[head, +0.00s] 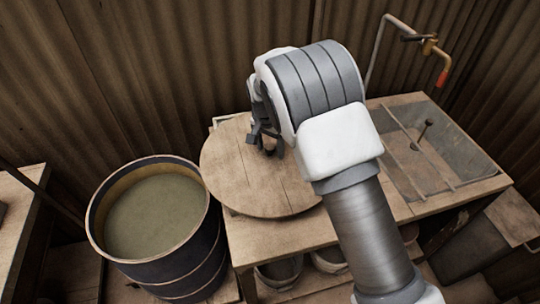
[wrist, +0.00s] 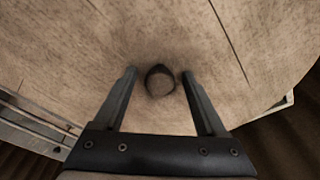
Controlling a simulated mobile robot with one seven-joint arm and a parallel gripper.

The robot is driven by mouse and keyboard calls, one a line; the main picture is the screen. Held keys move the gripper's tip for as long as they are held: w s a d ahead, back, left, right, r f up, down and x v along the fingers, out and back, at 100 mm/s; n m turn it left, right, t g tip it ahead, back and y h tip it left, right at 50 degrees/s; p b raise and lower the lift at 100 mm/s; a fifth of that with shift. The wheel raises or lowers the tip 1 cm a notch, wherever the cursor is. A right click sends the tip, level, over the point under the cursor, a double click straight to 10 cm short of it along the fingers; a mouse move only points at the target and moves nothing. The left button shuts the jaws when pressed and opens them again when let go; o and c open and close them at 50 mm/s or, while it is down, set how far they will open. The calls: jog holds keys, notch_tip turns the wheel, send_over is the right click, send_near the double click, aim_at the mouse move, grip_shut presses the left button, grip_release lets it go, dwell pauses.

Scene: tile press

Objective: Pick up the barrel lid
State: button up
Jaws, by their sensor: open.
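The barrel lid (head: 227,171) is a round wooden disc lying on the wooden bench, its left edge jutting past the bench edge toward the barrel. In the wrist view the lid (wrist: 90,50) fills most of the picture. Its small dark round handle (wrist: 160,82) shows between my fingertips. My gripper (wrist: 158,75) is open, with one finger on each side of the handle and a gap to both. In the head view my gripper (head: 265,140) is over the lid, and my arm hides the lid's right part.
An open barrel (head: 102,246) full of murky greenish liquid stands left of the bench (head: 262,240). A sink basin (head: 440,150) with a tap (head: 430,45) is at the right. Buckets (head: 280,272) sit under the bench. A corrugated wall (head: 150,70) closes off the back.

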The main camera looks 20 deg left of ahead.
grip_shut()
dwell(0.3)
jog(key=shift+r, duration=0.15)
dwell(0.9)
